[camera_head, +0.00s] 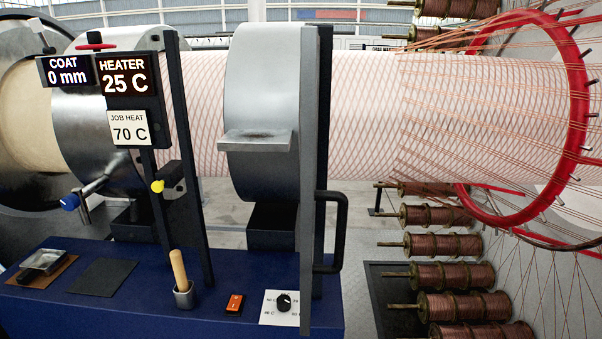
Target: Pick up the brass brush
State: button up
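A pale wooden handle (178,268) stands upright, tilted slightly left, in a small grey metal holder (184,299) on the blue bench top (135,300). It is probably the brass brush's handle; its lower end is hidden inside the holder, so no bristles show. My gripper is not in view.
A dark post with heater displays (130,80) rises just behind the handle. A black-handled upright (325,230), orange switch (235,303) and dial plate (286,308) stand to the right. Copper spools (452,275) are far right.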

aim_at(176, 257)
jog(key=i+l+u, duration=0.15)
jog(key=l+u, duration=0.15)
jog(key=u, duration=0.15)
jog(key=i+l+u, duration=0.1)
jog(key=l+u, duration=0.25)
jog(key=u, duration=0.15)
